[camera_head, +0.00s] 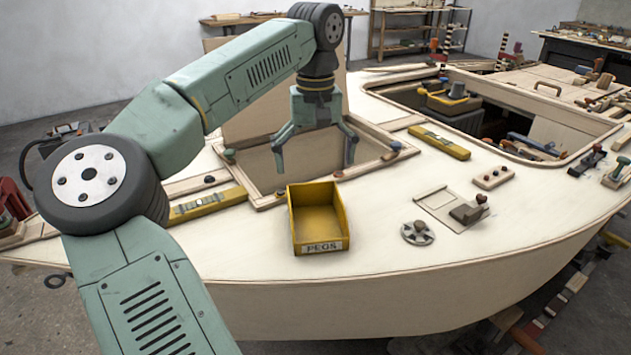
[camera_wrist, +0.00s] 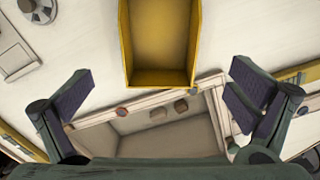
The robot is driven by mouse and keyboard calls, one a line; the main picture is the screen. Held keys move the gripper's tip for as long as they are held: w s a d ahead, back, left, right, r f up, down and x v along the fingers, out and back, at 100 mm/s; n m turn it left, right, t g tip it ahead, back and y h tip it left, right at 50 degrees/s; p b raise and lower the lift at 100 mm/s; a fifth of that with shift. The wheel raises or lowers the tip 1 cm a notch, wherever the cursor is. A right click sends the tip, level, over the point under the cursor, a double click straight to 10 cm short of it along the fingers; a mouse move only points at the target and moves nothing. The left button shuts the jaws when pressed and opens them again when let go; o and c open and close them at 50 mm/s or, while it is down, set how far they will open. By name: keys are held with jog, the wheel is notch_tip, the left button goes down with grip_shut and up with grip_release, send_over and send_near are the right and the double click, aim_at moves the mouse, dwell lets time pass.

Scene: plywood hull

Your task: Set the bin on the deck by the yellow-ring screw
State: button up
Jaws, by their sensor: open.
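The yellow bin (camera_head: 318,237), labelled PEGS, stands upright and looks empty on the pale deck (camera_head: 375,250), just in front of the open square hatch. In the wrist view the bin (camera_wrist: 160,79) lies at the top centre, beyond the hatch frame. My gripper (camera_head: 314,158) is open and empty above the hatch, behind the bin and apart from it. In the wrist view my gripper (camera_wrist: 162,92) shows its two dark finger pads spread wide.
Yellow levels lie left (camera_head: 210,205) and right (camera_head: 440,142) of the hatch. A round metal fitting (camera_head: 417,233) and a sliding-latch plate (camera_head: 450,206) sit to the bin's right. A larger opening (camera_head: 490,118) lies at back right. Bare deck lies between bin and fitting.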

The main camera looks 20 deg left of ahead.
jog(key=shift+r, duration=0.45)
jog(key=shift+d, duration=0.1)
